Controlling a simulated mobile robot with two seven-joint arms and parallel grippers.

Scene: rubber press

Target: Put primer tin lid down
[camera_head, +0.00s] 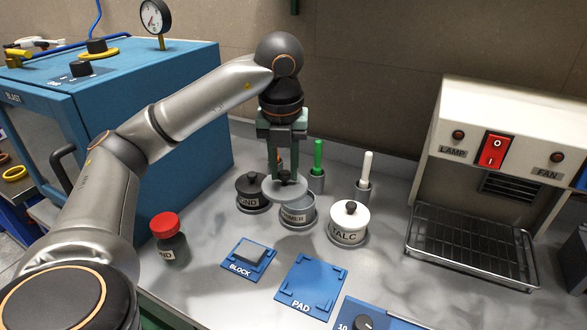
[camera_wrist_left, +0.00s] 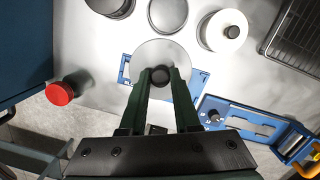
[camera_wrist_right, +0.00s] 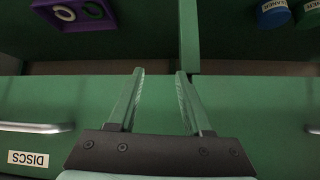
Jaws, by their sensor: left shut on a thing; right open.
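My left gripper (camera_head: 285,174) is shut on the black knob of a grey round lid (camera_head: 277,193). The lid is held in the air and overlaps the upper left of the open grey PRIMER tin (camera_head: 297,217) in the head view. In the left wrist view, the lid (camera_wrist_left: 158,51) hangs flat below the left fingertips (camera_wrist_left: 161,73), and the open tin (camera_wrist_left: 168,15) shows above it in the picture. My right gripper (camera_wrist_right: 160,72) is open and empty in the right wrist view, over green drawer fronts.
A dark lidded tin (camera_head: 252,195) stands left of the PRIMER tin and a white TALC tin (camera_head: 348,224) right. Green and white-handled brushes stand in holders behind. A BLOCK plate (camera_head: 248,257), a blue PAD (camera_head: 311,283) and a red-capped bottle (camera_head: 169,240) are in front.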

